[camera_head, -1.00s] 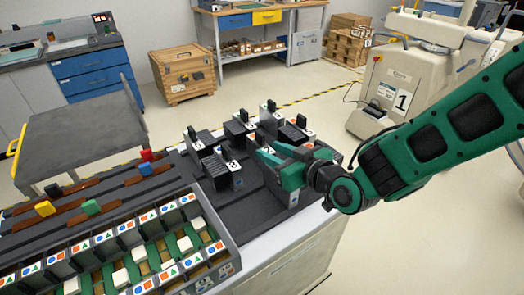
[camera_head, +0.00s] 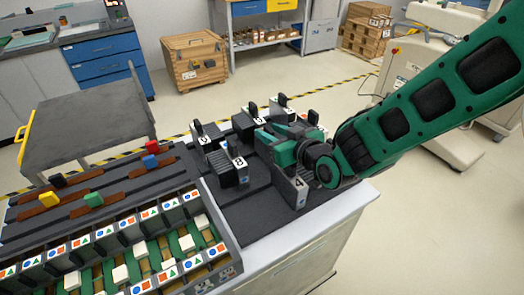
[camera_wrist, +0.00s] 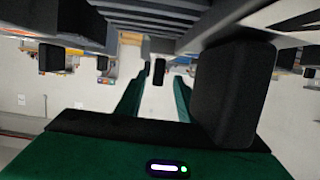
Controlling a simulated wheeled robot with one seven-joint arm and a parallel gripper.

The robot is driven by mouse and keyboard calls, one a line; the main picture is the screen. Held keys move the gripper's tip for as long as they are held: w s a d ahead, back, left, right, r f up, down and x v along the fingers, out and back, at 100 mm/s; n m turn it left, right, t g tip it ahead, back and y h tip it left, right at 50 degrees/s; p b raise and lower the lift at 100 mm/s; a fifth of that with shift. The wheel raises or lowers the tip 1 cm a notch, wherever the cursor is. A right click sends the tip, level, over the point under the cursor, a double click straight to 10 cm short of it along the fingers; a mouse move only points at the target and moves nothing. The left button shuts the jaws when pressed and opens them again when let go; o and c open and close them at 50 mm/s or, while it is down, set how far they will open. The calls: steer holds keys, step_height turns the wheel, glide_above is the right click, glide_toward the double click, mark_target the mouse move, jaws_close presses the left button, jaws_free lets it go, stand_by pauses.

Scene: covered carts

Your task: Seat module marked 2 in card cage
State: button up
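Several dark modules with black upright handles and white numbered labels stand on a dark tray (camera_head: 262,222) at the right of the cart. One reads like 8 (camera_head: 228,170) and one near the front reads like 4 (camera_head: 296,190). The other labels are too small to read surely, so I cannot tell which module is marked 2. The card cage (camera_head: 236,262) is at the lower left, with shape-marked slots. My green gripper (camera_head: 266,138) is among the modules; in the wrist view its fingers (camera_wrist: 156,90) stand apart, with a dark handle-like block (camera_wrist: 158,71) showing in the gap beyond.
Brown rails with coloured knobs, such as a yellow one (camera_head: 49,199), lie behind the card cage. A grey cart top (camera_head: 85,125) stands at the left.

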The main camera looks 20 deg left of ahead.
steer(key=shift+w+a+f, duration=0.2)
steer(key=shift+w, duration=0.3)
steer(key=shift+w+a+f, duration=0.15)
steer(key=shift+w+a, duration=0.05)
steer(key=shift+w, duration=0.25)
steer(key=shift+a, duration=0.1)
steer(key=shift+c, duration=0.6)
steer(key=shift+s, duration=0.1)
jaws_close()
steer(key=shift+r, duration=0.1)
